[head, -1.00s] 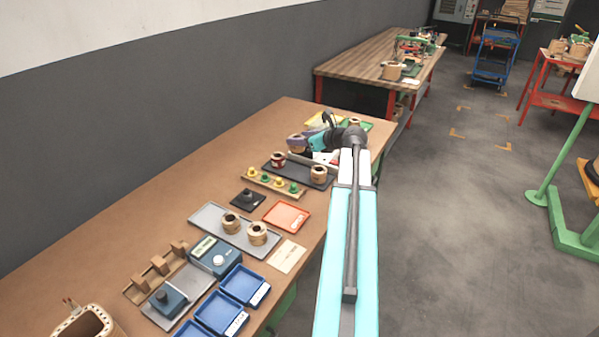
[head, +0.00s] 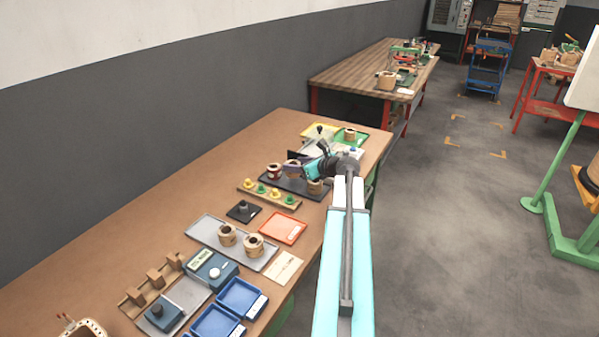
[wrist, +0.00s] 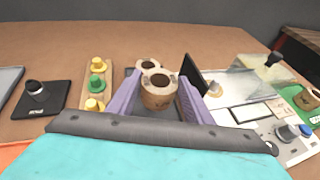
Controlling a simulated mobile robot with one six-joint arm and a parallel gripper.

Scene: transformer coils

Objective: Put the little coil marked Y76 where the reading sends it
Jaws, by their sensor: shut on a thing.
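My gripper (wrist: 158,98) has its purple fingers shut around a small tan coil (wrist: 161,97) with a dark bore, upright in the wrist view. Any mark on it is too small to read. In the head view my gripper (head: 293,169) is over the dark tray (head: 290,187); the held coil is mostly hidden there. I cannot tell whether it touches the tray. Another coil (wrist: 149,65) is just behind the held one. In the head view, a coil with red and white (head: 275,172) is left of my gripper, and a tan coil (head: 315,187) is to its right.
A white meter (wrist: 250,112) with knobs is right of my gripper. Beyond it, a green tray (wrist: 301,106) holds a coil. A rack (wrist: 98,66) with yellow and green pegs is on the left. An orange tray (head: 283,228) and blue bins (head: 240,297) are nearer.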

